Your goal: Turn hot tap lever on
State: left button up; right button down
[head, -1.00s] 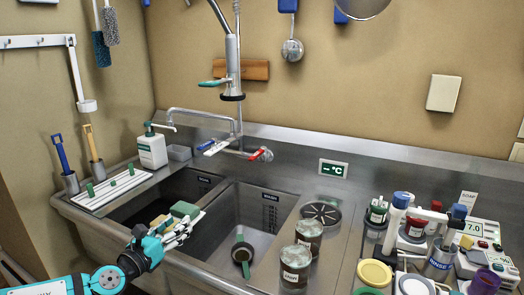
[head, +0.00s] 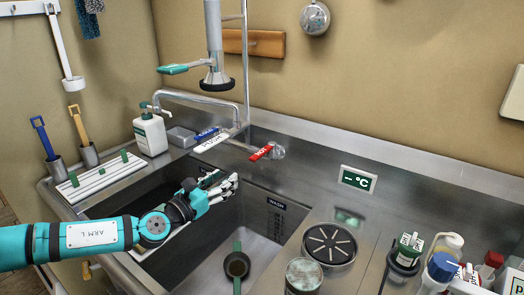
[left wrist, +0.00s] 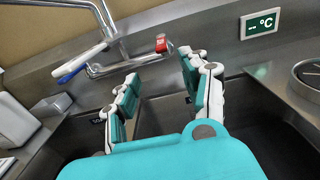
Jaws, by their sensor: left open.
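The hot tap lever (head: 262,152) is red and sits at the right end of the wall tap behind the sink. It also shows in the left wrist view (left wrist: 161,44), beyond and between the fingers. The blue lever (head: 207,133) is at the tap's left side, with a white-handled piece (head: 211,142) beside it. My left gripper (head: 227,182) is open and empty over the sink, in front of and below the tap, apart from the red lever. Its spread fingers show in the left wrist view (left wrist: 162,75). My right gripper is out of view.
The tap's curved spout (head: 195,96) and the hanging spray head (head: 216,78) stand above the levers. A soap bottle (head: 150,134) is at the left. A temperature display (head: 358,180) and jars (head: 304,276) are at the right. The sink's divider lies below my gripper.

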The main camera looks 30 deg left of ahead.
pick_arm(q)
jog(key=p, duration=0.2)
send_near(258, 154)
jog(key=w, duration=0.5)
jog(key=w+d+p, duration=0.1)
jog(key=w, duration=0.2)
jog(key=shift+w, duration=0.3)
jog(key=shift+w+d, duration=0.1)
jog(key=shift+w, duration=0.3)
jog(key=shift+w+f, duration=0.1)
jog(key=shift+w, duration=0.1)
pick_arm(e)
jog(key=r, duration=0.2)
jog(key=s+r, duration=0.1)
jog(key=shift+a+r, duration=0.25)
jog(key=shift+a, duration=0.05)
pick_arm(q)
jog(key=shift+c, duration=0.4)
grip_shut()
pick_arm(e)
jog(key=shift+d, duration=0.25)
